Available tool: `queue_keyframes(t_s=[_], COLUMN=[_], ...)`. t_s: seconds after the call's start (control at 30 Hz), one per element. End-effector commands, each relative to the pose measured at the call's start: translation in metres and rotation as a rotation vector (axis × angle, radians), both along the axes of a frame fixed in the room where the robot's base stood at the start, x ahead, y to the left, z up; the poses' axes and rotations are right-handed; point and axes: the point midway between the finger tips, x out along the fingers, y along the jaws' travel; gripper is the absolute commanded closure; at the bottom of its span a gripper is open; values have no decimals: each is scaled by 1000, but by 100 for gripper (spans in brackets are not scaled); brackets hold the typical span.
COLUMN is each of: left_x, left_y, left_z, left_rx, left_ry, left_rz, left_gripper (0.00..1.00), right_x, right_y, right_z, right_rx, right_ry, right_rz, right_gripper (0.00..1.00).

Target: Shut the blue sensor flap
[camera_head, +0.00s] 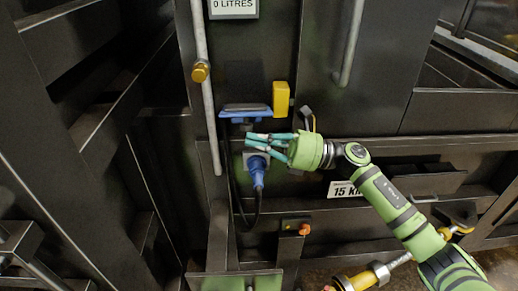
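The blue sensor flap (245,110) shows on the dark cabinet front, left of a yellow block (281,100). It looks as if it sticks out from the panel; its exact angle is hard to tell. My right gripper (247,140) comes in from the right, with its teal fingers pointing left just below the flap. There is a small gap between the fingers and the flap. The fingers converge at their tips and look shut, with nothing visible between them.
Below my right gripper, a blue plug (257,171) sits in a socket with a black cable hanging down. A vertical grey pipe (207,110) with a yellow collar stands left of the flap. A vertical handle (350,45) is at upper right.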

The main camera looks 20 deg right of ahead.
Motion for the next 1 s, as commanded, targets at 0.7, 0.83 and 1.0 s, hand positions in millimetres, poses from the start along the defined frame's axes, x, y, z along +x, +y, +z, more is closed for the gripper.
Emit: queue_keyframes(t_s=[0.7,0.83,1.0], left_x=[5,5,4], left_y=[0,0,0], left_z=[-18,-18,-18], left_rx=[1,1,1], left_ry=[-6,-6,-6], left_rz=[0,0,0], left_gripper=[49,49,49], right_x=[5,5,5], right_y=[-2,-2,-2], right_z=[47,48,48], right_rx=[-2,-2,-1], right_ry=[-11,-10,-9], right_rz=[-2,-2,-2], right_gripper=[100,100,100])
